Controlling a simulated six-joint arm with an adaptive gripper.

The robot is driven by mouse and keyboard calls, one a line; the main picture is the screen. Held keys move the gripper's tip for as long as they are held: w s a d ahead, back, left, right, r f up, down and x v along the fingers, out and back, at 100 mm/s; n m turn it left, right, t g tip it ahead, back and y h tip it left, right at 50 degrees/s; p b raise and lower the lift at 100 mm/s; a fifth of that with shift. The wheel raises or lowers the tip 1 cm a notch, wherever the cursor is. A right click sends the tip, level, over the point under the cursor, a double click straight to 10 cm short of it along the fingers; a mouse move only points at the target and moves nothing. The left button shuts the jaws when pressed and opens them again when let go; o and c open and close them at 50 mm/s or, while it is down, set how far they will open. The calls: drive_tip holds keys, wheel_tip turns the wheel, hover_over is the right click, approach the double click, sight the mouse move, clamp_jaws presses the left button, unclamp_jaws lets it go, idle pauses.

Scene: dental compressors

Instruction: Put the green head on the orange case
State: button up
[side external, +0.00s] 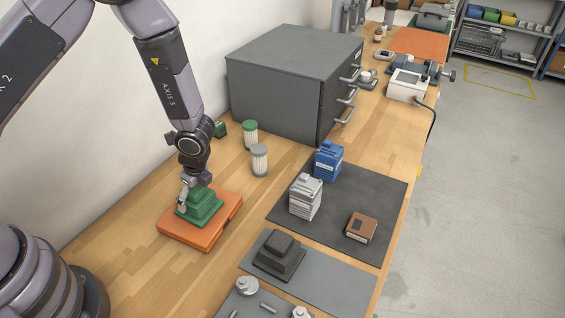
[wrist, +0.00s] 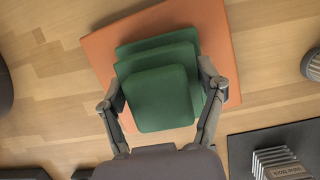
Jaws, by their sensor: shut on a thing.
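The green head (side external: 199,206) is a stepped block that narrows toward its top. It sits on or just above the flat orange case (side external: 187,235) on the wooden bench; a small gap cannot be ruled out. My gripper (side external: 197,192) is above the head with its fingers down at its sides. In the wrist view, my gripper (wrist: 162,103) is shut on the green head (wrist: 157,98), one finger on each side. The orange case (wrist: 110,52) shows behind the head and looks turned slightly relative to it. The head's underside is hidden.
A dark stepped head (side external: 279,254) lies on a grey mat at the front. A dark mat (side external: 385,190) holds a silver finned block (side external: 306,198), a blue block (side external: 328,161) and a brown box (side external: 361,228). Filter cylinders (side external: 259,160) and a grey drawer cabinet (side external: 285,75) stand behind.

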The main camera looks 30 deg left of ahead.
drive_tip(key=shift+f, duration=0.15)
drive_tip(key=o, duration=1.2)
drive_tip(key=v, duration=1.2)
wheel_tip(320, 180, up, 10)
drive_tip(key=n+t+h, duration=0.1)
drive_tip(key=n, duration=0.4)
hover_over(204, 198)
drive_tip(key=s+a, duration=0.2)
drive_tip(key=a, duration=0.2)
drive_tip(key=s+a+r+n+t+h, duration=0.1)
drive_tip(key=s+a+r+n+t, duration=0.1)
drive_tip(key=s+r+n, duration=0.4)
drive_tip(key=s+a+r+n+t+h, duration=0.1)
drive_tip(key=s+a+r+n+t, duration=0.1)
drive_tip(key=s+a+r+n, duration=0.2)
drive_tip(key=shift+s+a+r+n+t, duration=0.3)
drive_tip(key=shift+s+r+n, duration=1.6)
drive_tip(key=shift+s, duration=1.85)
